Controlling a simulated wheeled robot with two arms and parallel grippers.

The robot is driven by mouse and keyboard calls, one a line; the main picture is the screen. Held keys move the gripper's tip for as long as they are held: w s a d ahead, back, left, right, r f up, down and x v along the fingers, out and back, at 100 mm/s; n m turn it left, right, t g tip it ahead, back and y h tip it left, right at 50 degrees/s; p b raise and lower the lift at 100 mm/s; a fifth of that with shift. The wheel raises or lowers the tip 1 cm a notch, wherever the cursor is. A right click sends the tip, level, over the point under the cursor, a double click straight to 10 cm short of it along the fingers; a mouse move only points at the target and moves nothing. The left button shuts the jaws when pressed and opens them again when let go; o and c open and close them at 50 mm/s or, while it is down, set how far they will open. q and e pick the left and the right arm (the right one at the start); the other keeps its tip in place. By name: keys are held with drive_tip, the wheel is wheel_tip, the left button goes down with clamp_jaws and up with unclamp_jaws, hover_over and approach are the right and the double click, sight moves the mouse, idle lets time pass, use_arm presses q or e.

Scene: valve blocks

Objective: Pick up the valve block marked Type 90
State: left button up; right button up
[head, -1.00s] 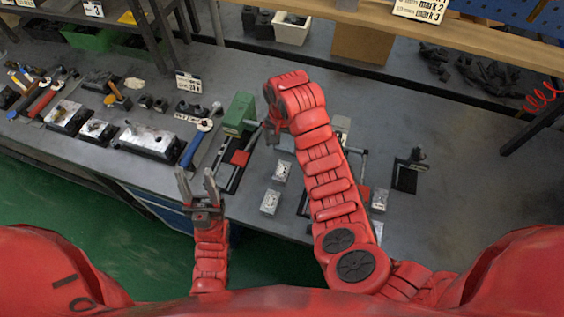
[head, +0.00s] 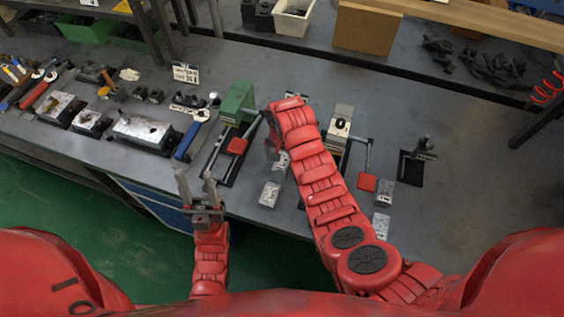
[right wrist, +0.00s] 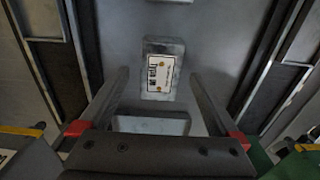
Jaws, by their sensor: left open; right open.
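A small grey metal block with a white label (right wrist: 160,76) lies on the bench in the right wrist view, between my right gripper's fingers in the picture. The label seems to begin with "Type"; I cannot read its number surely. A second block (right wrist: 150,124) is partly hidden behind the gripper body. In the head view, small blocks lie at the bench front (head: 270,194), beside my right forearm (head: 281,161), and further right (head: 385,193) (head: 381,224). My right gripper (right wrist: 158,74) is open and empty. My left gripper (head: 196,175) is open and empty near the bench's front edge.
A green-topped press (head: 238,102) stands left of my right arm, and another fixture (head: 339,125) stands right of it. A dark stand (head: 418,160) is further right. Tools and larger blocks (head: 146,132) occupy the left bench.

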drive_tip(key=shift+f, duration=1.2)
drive_tip(key=shift+c, duration=0.3)
clamp_jaws()
